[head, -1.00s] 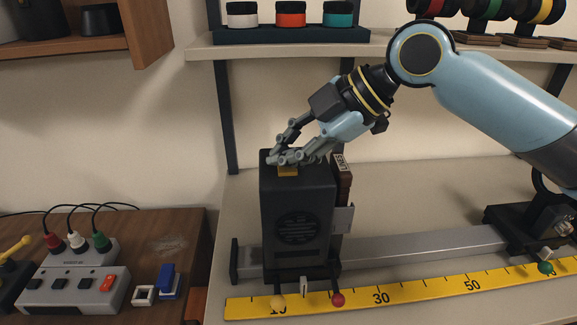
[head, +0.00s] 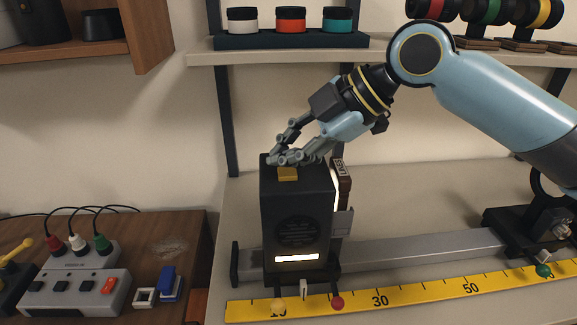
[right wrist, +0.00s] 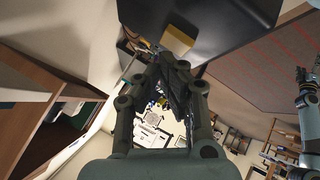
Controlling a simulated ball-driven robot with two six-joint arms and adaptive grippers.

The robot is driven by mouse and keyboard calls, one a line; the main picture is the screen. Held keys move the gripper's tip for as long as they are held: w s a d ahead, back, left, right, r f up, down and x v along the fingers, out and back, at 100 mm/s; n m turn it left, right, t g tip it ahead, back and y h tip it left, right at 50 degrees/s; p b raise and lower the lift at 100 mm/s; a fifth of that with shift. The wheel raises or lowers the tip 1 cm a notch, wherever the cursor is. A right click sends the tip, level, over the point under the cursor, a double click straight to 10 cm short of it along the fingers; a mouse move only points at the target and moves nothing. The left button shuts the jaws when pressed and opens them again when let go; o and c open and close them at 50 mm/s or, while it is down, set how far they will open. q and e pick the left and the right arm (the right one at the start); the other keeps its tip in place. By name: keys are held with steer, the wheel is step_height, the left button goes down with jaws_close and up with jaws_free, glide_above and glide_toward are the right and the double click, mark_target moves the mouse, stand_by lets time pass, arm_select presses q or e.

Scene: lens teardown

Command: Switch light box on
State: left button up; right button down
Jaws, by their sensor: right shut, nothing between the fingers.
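The light box (head: 297,215) is a black upright box on the rail of the bench. A bright white strip (head: 297,258) glows low on its front, and light shows along its right edge. A yellow button (head: 288,174) sits on its top; it also shows in the right wrist view (right wrist: 177,40). My right gripper (head: 285,158) is shut and empty, its fingertips at the box top just above and behind the button. Whether they touch it I cannot tell.
A yellow ruler (head: 420,293) runs along the front of the rail (head: 420,247). A shelf (head: 300,55) with colored jars is above the box. A side table at left holds a switch panel (head: 75,290) with plugged cables.

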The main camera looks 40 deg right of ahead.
mark_target(286, 174)
step_height(286, 174, up, 6)
steer(key=p, duration=0.5)
stand_by(0.5)
